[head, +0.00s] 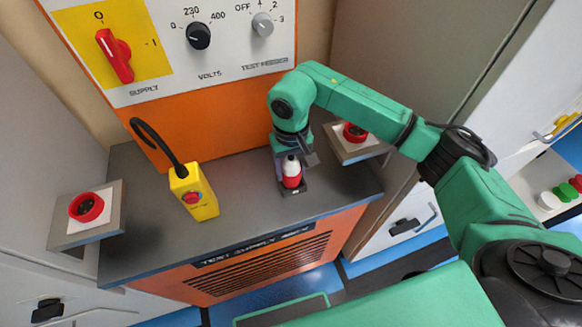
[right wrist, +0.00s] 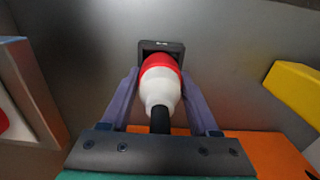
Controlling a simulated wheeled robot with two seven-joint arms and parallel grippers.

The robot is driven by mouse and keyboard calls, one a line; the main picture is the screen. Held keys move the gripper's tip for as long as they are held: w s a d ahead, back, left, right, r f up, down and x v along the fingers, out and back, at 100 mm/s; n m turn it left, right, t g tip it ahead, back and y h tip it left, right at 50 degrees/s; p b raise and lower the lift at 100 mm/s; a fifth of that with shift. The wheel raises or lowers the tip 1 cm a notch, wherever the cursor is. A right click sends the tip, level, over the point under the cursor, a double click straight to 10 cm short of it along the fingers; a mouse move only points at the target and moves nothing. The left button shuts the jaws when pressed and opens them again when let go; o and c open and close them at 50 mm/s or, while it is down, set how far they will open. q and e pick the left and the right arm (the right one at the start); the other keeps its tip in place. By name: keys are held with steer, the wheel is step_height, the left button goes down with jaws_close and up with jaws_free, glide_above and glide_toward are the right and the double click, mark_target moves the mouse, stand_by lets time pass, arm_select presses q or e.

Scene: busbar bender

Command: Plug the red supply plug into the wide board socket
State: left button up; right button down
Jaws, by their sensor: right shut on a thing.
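One board with a red round socket (head: 86,207) is at the left, another socket (head: 354,132) at the right. My left gripper is not in view.
A yellow box (head: 194,192) with a red button and black cord stands on the bench between the left socket and the plug. The panel behind carries a red supply switch (head: 115,56) and two knobs. The bench's middle front is clear.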

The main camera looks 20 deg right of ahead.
steer(key=shift+f+b, duration=0.55)
steer(key=shift+c, duration=0.3)
jaws_free()
